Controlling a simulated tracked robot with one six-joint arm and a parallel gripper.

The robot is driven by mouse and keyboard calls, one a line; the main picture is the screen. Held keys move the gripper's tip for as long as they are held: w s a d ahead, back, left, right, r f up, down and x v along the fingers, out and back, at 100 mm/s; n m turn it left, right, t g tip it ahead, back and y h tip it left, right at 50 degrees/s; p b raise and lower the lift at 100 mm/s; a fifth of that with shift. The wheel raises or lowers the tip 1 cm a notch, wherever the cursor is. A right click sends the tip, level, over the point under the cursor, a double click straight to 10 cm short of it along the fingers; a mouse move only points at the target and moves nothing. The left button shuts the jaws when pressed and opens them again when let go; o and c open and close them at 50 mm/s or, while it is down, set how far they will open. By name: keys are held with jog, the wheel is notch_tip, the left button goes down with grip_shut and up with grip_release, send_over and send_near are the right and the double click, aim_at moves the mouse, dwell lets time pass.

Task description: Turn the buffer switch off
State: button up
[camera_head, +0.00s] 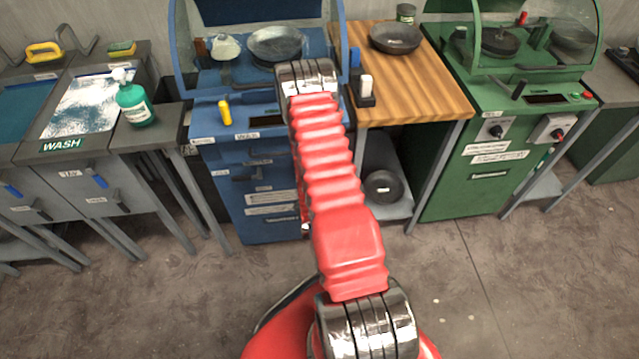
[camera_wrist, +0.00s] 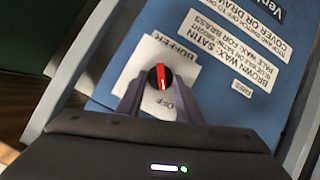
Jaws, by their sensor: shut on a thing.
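The buffer switch (camera_wrist: 160,72) is a round black knob with a red bar, on a white plate marked BUFFER and OFF (camera_wrist: 143,58). The plate is on a blue panel in the wrist view. The red bar runs nearly straight up and down in the picture, and the OFF mark is at the knob's lower right. My gripper (camera_wrist: 160,90) has its two grey fingers on either side of the knob and is shut on it. In the head view my red arm reaches to the blue cabinet (camera_head: 262,205) and hides the switch and my gripper.
A wooden-topped table (camera_head: 430,75) stands right of the blue cabinet, with a dark pan (camera_head: 395,38) on it. A green cabinet (camera_head: 475,150) is farther right. A wash station (camera_head: 95,145) with a green bottle (camera_head: 135,105) is left. The floor in front is clear.

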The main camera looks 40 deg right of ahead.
jog(key=shift+a+f+n+g+h, duration=0.15)
jog(key=shift+f+n+g+h, duration=0.15)
jog(key=shift+n+h, duration=0.45)
jog(key=shift+r, duration=0.1)
jog(key=o, duration=1)
jog(key=shift+w+r, duration=0.1)
jog(key=shift+o, duration=0.2)
jog(key=v, duration=1.3)
jog(key=shift+s+a, duration=0.25)
